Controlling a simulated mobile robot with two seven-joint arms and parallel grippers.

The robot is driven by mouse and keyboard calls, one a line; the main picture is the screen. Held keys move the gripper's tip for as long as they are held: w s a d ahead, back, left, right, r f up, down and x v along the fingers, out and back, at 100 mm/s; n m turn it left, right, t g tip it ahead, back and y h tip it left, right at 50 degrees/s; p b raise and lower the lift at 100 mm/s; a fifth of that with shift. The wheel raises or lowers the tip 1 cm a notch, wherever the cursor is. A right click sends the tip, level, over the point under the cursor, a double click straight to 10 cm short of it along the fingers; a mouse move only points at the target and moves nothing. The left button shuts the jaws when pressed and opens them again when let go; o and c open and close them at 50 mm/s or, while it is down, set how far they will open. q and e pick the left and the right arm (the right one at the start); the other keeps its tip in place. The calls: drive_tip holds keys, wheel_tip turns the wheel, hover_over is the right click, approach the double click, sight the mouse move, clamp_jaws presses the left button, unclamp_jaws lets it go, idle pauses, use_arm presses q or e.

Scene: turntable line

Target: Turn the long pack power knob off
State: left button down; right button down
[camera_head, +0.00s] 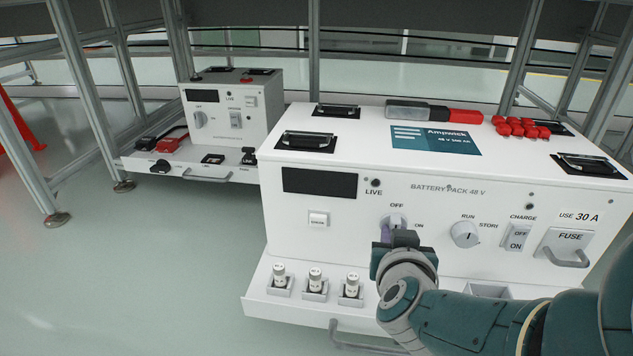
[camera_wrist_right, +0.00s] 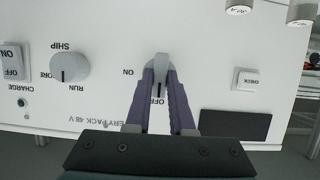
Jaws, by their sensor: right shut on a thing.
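The long white battery pack (camera_head: 290,228) fills the middle and right of the head view. Its power knob (camera_head: 393,217) is on the front panel, with OFF printed above and ON to the right. My right gripper (camera_head: 391,232) reaches it from the front and is shut on the knob, partly hiding it. In the right wrist view, which is upside down, the purple fingers of the gripper (camera_wrist_right: 162,88) lie on both sides of the grey knob (camera_wrist_right: 162,63). The knob's bar appears to line up with the OFF mark. My left gripper is not in view.
A run/storage knob (camera_head: 465,234), charge switch (camera_head: 517,237) and fuse handle (camera_head: 565,250) sit right of the power knob. Several white fuses stand on the front ledge (camera_head: 262,303). A smaller pack (camera_head: 233,103) stands behind left.

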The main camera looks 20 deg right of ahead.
drive_tip(key=shift+w+r, duration=0.1)
drive_tip(key=shift+r, duration=0.05)
drive_tip(key=c, duration=0.8)
unclamp_jaws()
drive_tip(key=p+v, duration=0.7)
drive_tip(key=v, duration=0.3)
drive_tip(key=shift+p, duration=0.4)
